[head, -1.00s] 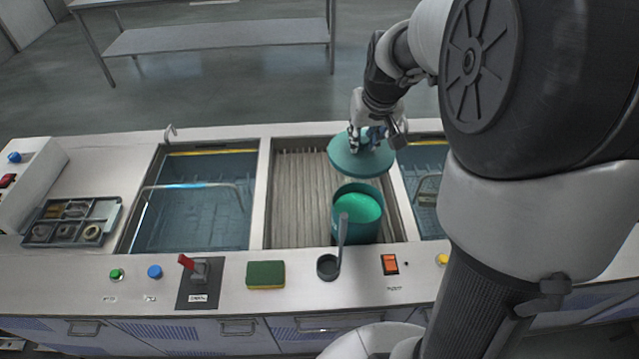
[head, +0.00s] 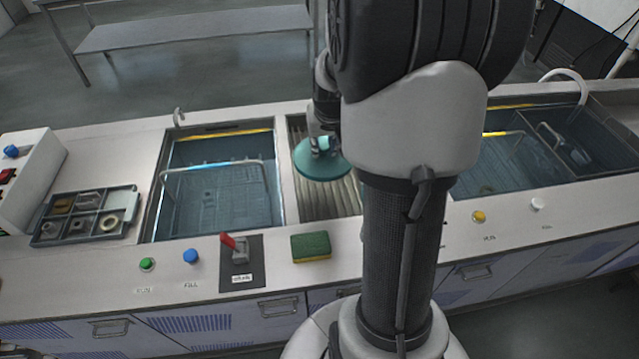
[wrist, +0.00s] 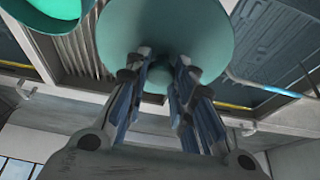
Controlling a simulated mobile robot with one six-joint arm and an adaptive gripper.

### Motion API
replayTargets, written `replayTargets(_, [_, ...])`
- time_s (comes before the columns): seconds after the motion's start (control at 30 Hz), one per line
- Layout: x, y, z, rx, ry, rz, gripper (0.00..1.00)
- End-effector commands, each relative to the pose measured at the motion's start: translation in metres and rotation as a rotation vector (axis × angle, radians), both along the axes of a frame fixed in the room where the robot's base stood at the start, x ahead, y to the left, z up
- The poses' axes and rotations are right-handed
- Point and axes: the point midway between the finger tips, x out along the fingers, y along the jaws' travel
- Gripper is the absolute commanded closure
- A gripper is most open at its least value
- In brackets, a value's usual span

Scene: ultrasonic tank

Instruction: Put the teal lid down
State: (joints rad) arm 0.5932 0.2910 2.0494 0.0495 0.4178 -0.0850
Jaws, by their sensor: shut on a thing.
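The teal lid (head: 318,170) is a round disc held up in the air over the ribbed middle bay, near its left edge. My gripper (head: 323,146) is above it, with its fingers shut on the lid's knob. In the wrist view the lid (wrist: 165,30) lies beyond the fingers of my gripper (wrist: 157,75), which close from both sides around the knob. The teal canister (wrist: 48,22), open with bright green inside, shows at the top left of the wrist view, apart from the lid. My arm hides it in the head view.
A water tank (head: 215,190) with a wire basket lies left of the middle bay, another tank (head: 515,165) right. A parts tray (head: 85,215) stands far left. A sponge (head: 311,247) and a red-handled switch (head: 238,252) are on the front counter. Bare counter lies behind the parts tray.

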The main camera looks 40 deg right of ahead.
Motion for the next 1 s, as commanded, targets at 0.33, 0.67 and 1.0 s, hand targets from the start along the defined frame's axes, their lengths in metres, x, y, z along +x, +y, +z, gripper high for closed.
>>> replayTargets(0.33, [0.000,0.001,-0.071,0.000,0.001,0.002,1.00])
replayTargets(0.67, [0.000,0.001,-0.106,0.002,0.001,0.001,1.00])
replayTargets(1.0, [0.001,0.000,-0.115,-0.001,0.000,0.002,1.00])
